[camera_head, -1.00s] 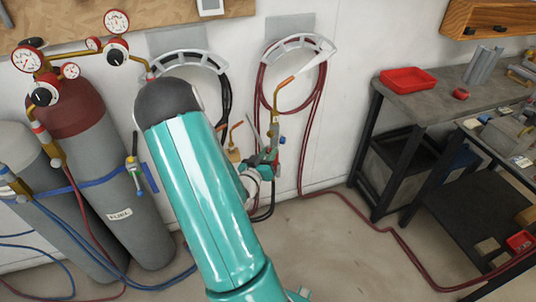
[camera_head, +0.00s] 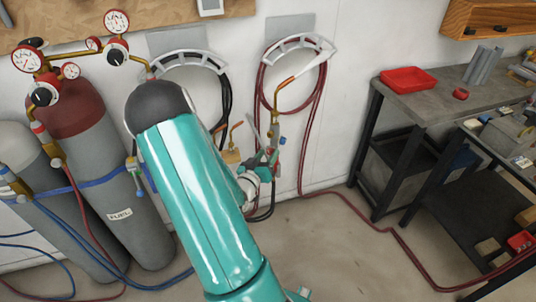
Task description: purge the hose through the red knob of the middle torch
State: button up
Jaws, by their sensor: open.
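The middle torch (camera_head: 234,146) hangs on the wall below the black hose coil, its brass tip and block showing just right of my teal arm. Its lower part and its red knob are hidden or too small to make out. My gripper (camera_head: 266,146) is small in view beyond my forearm, its fingers apart, in front of the wall between the middle and right torches. It overlaps the lower part of the right torch (camera_head: 277,112) in the picture; I cannot tell whether it touches. The left torch (camera_head: 139,178) is by the fuel cylinder, partly behind my arm.
A grey fuel cylinder (camera_head: 92,170) with a red top and gauges stands at left beside another cylinder (camera_head: 18,150). A red hose (camera_head: 395,235) runs along the floor. A workbench (camera_head: 425,98) with a red tray (camera_head: 408,79) is at right. The middle floor is clear.

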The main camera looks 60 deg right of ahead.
jog(key=a, duration=1.2)
jog(key=shift+a, duration=0.4)
